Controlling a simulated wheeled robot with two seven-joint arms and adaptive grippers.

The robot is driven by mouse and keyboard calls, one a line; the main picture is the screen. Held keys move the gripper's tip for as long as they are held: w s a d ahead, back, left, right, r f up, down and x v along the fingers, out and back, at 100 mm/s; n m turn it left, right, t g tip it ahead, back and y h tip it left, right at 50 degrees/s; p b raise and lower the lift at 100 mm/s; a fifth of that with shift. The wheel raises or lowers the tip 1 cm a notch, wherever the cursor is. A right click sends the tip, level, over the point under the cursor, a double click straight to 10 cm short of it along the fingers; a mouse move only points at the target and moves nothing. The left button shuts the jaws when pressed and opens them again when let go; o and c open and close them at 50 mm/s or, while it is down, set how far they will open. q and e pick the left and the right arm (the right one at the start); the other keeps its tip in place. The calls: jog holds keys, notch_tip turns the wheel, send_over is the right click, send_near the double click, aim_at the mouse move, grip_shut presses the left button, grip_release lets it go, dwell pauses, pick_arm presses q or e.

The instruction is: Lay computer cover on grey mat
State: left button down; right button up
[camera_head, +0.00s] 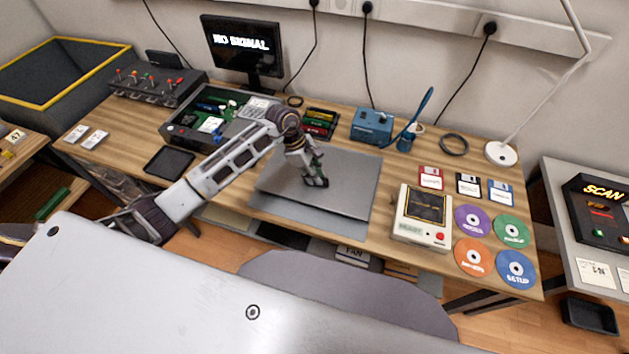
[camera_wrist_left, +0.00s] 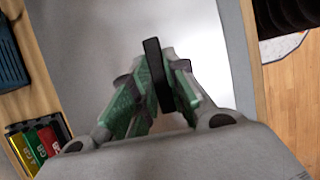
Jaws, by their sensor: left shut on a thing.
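The computer cover (camera_head: 347,179) is a flat dark grey panel over the middle of the wooden desk. It overlaps the grey mat (camera_head: 310,222), whose lighter front strip shows beyond the cover's near edge. My left gripper (camera_head: 318,182) reaches down over the cover, shut on its small black handle. In the left wrist view the green finger pads (camera_wrist_left: 158,95) pinch the handle (camera_wrist_left: 157,75), with the grey cover surface (camera_wrist_left: 100,60) behind. I cannot tell whether the cover touches the mat. My right gripper is not in view.
The open computer case (camera_head: 180,130) with a green board stands left of the mat. A black tray (camera_head: 169,161) lies near the front edge. Memory modules (camera_head: 320,122) and a blue box (camera_head: 372,126) stand behind. A beige drive (camera_head: 423,216), floppy disks and discs lie right.

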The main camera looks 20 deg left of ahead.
pick_arm(q)
jog(key=shift+f, duration=1.85)
jog(key=c, duration=1.4)
grip_release()
jog(key=shift+b+v, duration=0.45)
jog(key=shift+v, duration=5.55)
